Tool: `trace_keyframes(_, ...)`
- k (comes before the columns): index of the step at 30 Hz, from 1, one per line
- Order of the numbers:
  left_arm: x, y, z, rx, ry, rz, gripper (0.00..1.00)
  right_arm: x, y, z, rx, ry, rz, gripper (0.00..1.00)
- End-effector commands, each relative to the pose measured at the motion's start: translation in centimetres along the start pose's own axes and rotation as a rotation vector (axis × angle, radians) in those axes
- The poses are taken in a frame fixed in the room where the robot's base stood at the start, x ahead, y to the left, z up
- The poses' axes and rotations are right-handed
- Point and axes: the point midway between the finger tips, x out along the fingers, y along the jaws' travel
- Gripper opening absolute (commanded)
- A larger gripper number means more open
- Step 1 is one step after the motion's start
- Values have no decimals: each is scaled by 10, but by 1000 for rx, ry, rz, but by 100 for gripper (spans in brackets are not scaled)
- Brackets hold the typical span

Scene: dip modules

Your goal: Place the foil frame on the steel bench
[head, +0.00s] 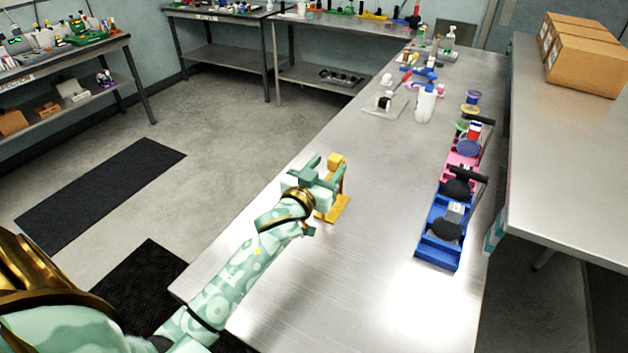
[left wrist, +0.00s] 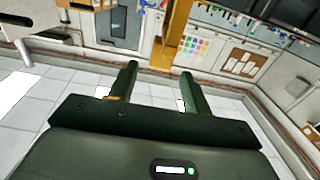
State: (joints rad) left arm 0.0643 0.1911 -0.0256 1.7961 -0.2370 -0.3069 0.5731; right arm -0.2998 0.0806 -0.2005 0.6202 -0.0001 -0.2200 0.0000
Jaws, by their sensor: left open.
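The foil frame looks to be the yellow-orange upright piece (head: 341,183) on the near left part of the steel bench (head: 370,235). Its flat foot seems to rest on the bench top, and a yellow block sits at its top. My left gripper (head: 323,164) is right at its upper part and hides some of it. In the left wrist view a yellow bar (left wrist: 174,35) shows beyond and between the two spread, open fingers (left wrist: 160,75). I cannot tell whether the fingers touch it. My right gripper is not in view.
Blue (head: 438,250) and pink (head: 462,165) trays with dark round parts line the bench's right edge. A white bottle (head: 425,104) and a small plate (head: 386,106) stand farther back. The bench's near middle is clear. Cardboard boxes (head: 585,60) sit on the right-hand table.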

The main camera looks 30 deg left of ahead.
Motion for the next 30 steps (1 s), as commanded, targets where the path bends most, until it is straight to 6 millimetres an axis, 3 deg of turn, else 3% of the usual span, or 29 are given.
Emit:
trace_keyframes(6, -52, 0, 0, -1, -2, 0, 49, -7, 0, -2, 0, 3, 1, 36)
trace_keyframes(12, -78, 0, 0, -1, 0, 0, 49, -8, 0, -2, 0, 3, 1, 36)
trace_keyframes(30, -82, 0, 0, 0, 0, 0, 49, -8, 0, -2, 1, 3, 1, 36)
